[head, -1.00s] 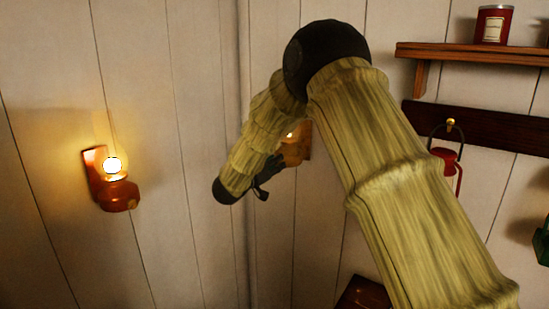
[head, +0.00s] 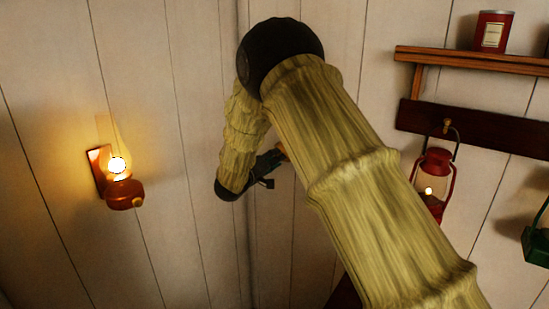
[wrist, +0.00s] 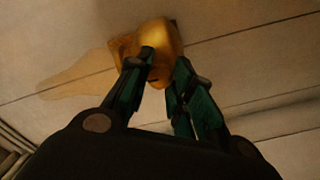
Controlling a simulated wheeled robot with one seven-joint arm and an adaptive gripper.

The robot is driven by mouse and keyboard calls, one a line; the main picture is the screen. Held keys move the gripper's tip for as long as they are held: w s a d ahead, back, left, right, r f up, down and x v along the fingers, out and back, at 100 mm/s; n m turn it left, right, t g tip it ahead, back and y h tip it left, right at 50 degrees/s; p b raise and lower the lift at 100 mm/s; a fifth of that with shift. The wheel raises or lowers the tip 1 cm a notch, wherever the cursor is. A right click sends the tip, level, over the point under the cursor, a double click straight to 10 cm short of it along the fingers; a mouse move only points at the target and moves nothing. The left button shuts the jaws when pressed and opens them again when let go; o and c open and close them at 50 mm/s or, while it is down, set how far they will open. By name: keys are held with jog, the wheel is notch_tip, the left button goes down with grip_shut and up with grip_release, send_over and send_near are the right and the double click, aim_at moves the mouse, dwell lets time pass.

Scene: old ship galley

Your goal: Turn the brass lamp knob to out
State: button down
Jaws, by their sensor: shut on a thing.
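The brass lamp (wrist: 165,38) is on the plank wall in the wrist view. In the head view only a sliver of brass (head: 282,150) shows past my arm. My gripper (wrist: 163,63) reaches up to the lamp, with its dark green fingers on either side of its lower front. It is shut on the brass knob, which is mostly hidden between the fingertips, so its turn cannot be read. My gripper also shows in the head view (head: 267,167), partly behind my arm. The lamp's flame is hidden.
A lit copper-red oil lamp (head: 124,194) hangs on the left wall. At right, a lit red lantern (head: 436,172) hangs from a dark hook board (head: 485,132), below a shelf (head: 470,60) with a red candle tin (head: 493,31). A green lantern (head: 538,243) is at the right edge.

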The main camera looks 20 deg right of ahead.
jog(key=shift+f, duration=0.2)
jog(key=c, duration=1.2)
grip_release()
jog(key=shift+r, duration=0.1)
jog(key=v, duration=1.2)
